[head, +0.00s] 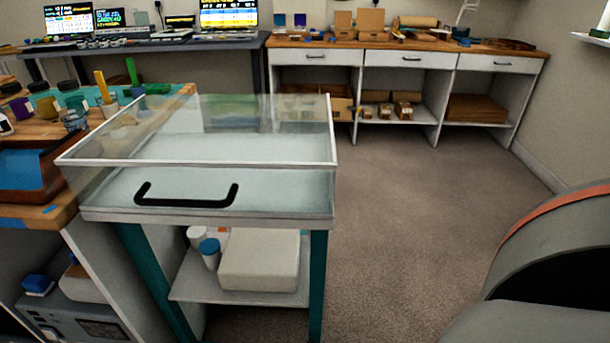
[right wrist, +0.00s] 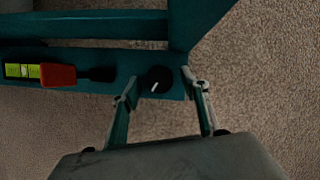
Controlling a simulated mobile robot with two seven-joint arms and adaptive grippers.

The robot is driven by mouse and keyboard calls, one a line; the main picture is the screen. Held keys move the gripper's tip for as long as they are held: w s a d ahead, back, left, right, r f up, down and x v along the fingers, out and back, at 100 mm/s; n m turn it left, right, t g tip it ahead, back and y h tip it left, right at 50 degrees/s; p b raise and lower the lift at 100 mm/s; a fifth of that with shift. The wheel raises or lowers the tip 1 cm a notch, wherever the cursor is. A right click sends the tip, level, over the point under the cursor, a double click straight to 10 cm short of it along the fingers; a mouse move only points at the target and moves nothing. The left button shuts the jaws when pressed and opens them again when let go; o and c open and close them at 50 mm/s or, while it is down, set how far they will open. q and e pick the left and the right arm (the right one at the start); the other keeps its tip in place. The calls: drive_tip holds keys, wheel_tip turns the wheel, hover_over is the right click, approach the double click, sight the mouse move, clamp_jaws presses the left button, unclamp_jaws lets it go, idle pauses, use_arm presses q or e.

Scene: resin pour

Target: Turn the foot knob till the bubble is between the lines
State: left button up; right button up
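In the right wrist view the black foot knob (right wrist: 158,79) with a short white mark sits on a teal frame bar (right wrist: 130,88). My right gripper (right wrist: 159,81) is open, with one finger on each side of the knob and visible gaps to it. A yellow-green bubble vial (right wrist: 22,71) with dark lines lies at the far left of the bar, beside a red block (right wrist: 58,76). The bubble is too small to place surely against the lines. The knob and vial do not show in the head view. My left gripper is in neither view.
In the head view a bench with a clear cover (head: 205,150) stands on teal legs (head: 318,285), with a white box (head: 260,262) on its lower shelf. A cluttered wooden worktop (head: 45,215) adjoins at left. Carpet floor (head: 425,180) lies clear to the right.

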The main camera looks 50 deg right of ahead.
drive_tip(key=shift+w, duration=0.1)
drive_tip(key=shift+r, duration=0.15)
drive_tip(key=v, duration=1.1)
drive_tip(key=shift+s+r, duration=0.25)
drive_tip(key=shift+r, duration=0.1)
drive_tip(key=shift+a, duration=0.1)
